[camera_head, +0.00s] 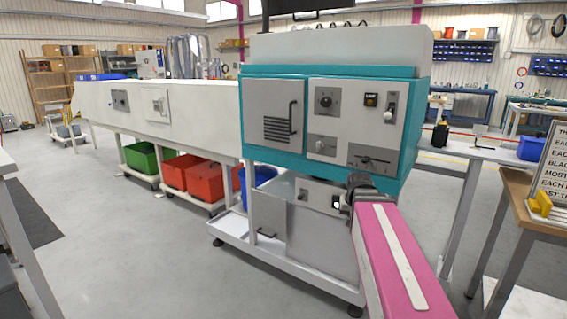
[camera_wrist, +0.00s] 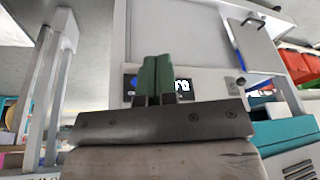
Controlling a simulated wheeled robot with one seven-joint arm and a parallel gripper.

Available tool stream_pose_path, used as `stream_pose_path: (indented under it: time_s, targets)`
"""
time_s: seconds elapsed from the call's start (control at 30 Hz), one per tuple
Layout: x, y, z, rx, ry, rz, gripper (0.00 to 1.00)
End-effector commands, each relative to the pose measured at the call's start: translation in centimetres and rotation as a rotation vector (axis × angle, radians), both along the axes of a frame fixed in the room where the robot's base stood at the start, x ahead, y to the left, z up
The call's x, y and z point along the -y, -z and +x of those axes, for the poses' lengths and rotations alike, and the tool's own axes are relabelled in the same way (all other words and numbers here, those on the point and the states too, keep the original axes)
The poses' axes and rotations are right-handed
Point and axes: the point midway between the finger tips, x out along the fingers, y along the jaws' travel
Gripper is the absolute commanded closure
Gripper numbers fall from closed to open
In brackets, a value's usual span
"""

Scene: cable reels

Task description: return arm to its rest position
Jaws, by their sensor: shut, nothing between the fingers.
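My gripper (camera_wrist: 157,82) shows in the wrist view, with its two green fingers side by side and touching, holding nothing. Behind the fingertips is a dark panel with a lit display (camera_wrist: 182,86) on a pale cabinet front. In the head view my pink arm reaches in from the lower right toward the grey cabinet (camera_head: 318,235) under the teal-and-white machine (camera_head: 330,120). My fingers cannot be made out in the head view. I cannot tell whether they touch the cabinet.
The machine's control face overhangs my arm's far end. A white shelf frame (camera_head: 285,268) runs along its base. Red bins (camera_head: 205,180) and a green bin (camera_head: 138,158) stand left. A wooden table (camera_head: 535,205) with a sign is at right. Grey floor is open at left.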

Motion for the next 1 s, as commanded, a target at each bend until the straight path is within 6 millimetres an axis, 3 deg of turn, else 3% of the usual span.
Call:
stream_pose_path:
  time_s: [0.03,0.3,0.6,0.8,1.0]
  targets:
    - [-0.6,1.8,-0.7,-0.025,-0.012,-0.001,1.00]
    - [-3.0,9.8,-4.3,-0.137,-0.073,-0.009,1.00]
    - [-5.1,17.0,-8.8,-0.249,-0.133,-0.020,1.00]
    - [-5.6,19.0,-10.3,-0.281,-0.152,-0.024,1.00]
    - [-5.7,19.2,-10.4,-0.283,-0.154,-0.025,1.00]
